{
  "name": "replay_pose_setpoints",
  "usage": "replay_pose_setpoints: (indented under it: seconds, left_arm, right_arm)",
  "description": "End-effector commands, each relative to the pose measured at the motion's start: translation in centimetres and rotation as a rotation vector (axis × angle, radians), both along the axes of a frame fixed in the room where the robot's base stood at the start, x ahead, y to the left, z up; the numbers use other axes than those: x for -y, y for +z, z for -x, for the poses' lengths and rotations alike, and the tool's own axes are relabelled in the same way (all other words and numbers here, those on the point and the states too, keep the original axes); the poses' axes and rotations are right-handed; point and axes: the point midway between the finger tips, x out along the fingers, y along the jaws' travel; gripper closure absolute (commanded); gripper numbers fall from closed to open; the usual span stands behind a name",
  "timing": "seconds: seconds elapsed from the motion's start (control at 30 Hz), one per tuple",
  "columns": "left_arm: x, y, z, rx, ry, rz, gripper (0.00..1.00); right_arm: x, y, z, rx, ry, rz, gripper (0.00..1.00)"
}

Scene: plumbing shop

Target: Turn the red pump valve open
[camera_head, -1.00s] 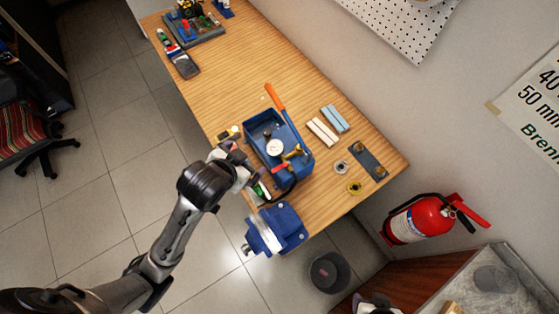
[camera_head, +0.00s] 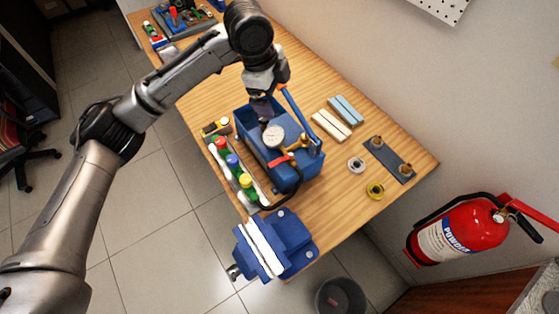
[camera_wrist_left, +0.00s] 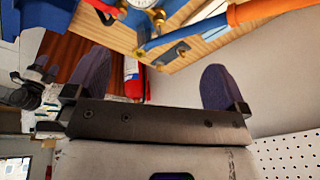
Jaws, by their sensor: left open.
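The red pump valve (camera_head: 281,162) is a small red handle on brass fittings, at the front of the blue test pump (camera_head: 284,182), just below its round white gauge (camera_head: 274,136). A red part at the top edge of the left wrist view may be the same valve. My left gripper (camera_head: 263,101) is over the pump's far end, beyond the gauge and apart from the valve. In the left wrist view its two dark fingers (camera_wrist_left: 155,80) are spread wide with nothing between them. The pump lever's orange grip (camera_wrist_left: 265,10) passes near the fingers. My right gripper is not seen.
A blue vise (camera_head: 285,240) stands at the near table edge. A tray of colored-cap bottles (camera_head: 234,163) lies left of the pump. Blue and pale bars (camera_head: 332,124), a dark plate (camera_head: 388,160) and rings (camera_head: 375,190) lie to the right.

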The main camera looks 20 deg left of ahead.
Motion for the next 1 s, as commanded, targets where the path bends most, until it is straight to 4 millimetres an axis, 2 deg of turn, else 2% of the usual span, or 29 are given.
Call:
replay_pose_setpoints:
  seconds: [0.07, 0.2, 0.4, 0.53, 0.67, 1.0]
  left_arm:
    - [-0.6, -1.2, 0.8, -0.112, -0.149, 0.023, 0.0]
    - [-0.7, -1.7, 2.1, -0.202, -0.396, 0.088, 0.0]
    - [-0.6, -1.7, 2.9, -0.215, -0.589, 0.132, 0.0]
    - [-0.4, -2.2, 3.2, -0.213, -0.63, 0.14, 0.0]
    - [0.1, -3.7, 3.6, -0.213, -0.637, 0.141, 0.0]
    - [2.1, -9.5, 5.0, -0.212, -0.634, 0.14, 0.0]
  right_arm:
    - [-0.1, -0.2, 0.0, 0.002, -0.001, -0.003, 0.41]
    - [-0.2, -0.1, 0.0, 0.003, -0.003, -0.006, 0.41]
    - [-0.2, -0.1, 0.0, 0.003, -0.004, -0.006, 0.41]
    - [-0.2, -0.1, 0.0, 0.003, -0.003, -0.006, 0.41]
    - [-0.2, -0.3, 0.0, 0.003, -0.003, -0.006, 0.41]
    - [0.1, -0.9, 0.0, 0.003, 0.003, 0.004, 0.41]
